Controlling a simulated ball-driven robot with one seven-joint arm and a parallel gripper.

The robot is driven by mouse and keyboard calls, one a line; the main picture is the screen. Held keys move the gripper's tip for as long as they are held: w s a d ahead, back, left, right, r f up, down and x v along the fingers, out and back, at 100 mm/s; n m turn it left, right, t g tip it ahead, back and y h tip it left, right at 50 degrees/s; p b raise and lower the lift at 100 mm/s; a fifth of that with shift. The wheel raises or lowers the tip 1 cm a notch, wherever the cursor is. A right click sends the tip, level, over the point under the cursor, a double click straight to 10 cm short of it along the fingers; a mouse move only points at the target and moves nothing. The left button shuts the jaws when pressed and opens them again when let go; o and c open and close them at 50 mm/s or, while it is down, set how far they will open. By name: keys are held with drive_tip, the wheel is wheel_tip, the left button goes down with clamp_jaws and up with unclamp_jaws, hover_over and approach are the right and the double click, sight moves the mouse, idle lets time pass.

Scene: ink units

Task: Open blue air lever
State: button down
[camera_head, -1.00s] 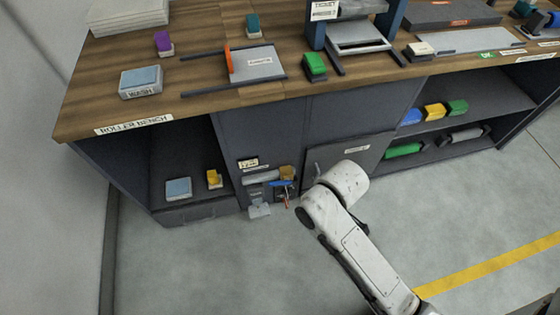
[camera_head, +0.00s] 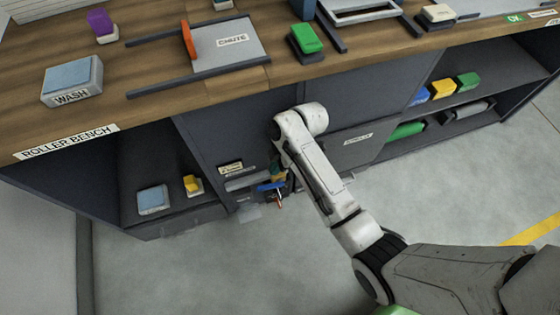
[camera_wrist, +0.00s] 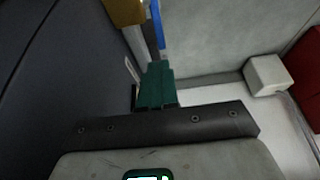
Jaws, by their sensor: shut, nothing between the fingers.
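The blue air lever (camera_head: 270,187) is on the pipe fitting low on the dark bench front, partly hidden by my arm in the head view. In the wrist view the lever (camera_wrist: 159,26) is a thin blue strip beyond my fingertips, beside a brass-coloured block (camera_wrist: 125,10). My gripper (camera_wrist: 158,66) has green fingers pressed together with nothing between them. The tips point toward the lever's near end; I cannot tell whether they touch it. In the head view only a little green of the gripper (camera_head: 278,166) shows, just above the lever.
A small label (camera_head: 231,168) sits above the grey pipe (camera_head: 246,181). An open shelf to the left holds a blue-topped block (camera_head: 152,199) and a yellow piece (camera_head: 193,184). The bench top (camera_head: 120,105) overhangs. The floor in front (camera_head: 200,270) is clear.

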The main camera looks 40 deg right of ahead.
sight(262, 187)
drive_tip(key=b+x, duration=0.1)
drive_tip(key=x, duration=0.3)
drive_tip(key=b+x, duration=0.1)
drive_tip(key=x, duration=0.3)
drive_tip(key=shift+s+d+f, duration=0.1)
drive_tip(key=shift+f, duration=0.35)
drive_tip(key=shift+a+f, duration=0.1)
drive_tip(key=shift+a, duration=0.15)
drive_tip(key=shift+a+f+h+p, duration=0.2)
drive_tip(key=shift+h+p, duration=0.1)
drive_tip(key=shift+h, duration=0.1)
drive_tip(key=shift+w+a+f, duration=0.2)
drive_tip(key=shift+f, duration=0.2)
drive_tip(key=shift+r, duration=0.15)
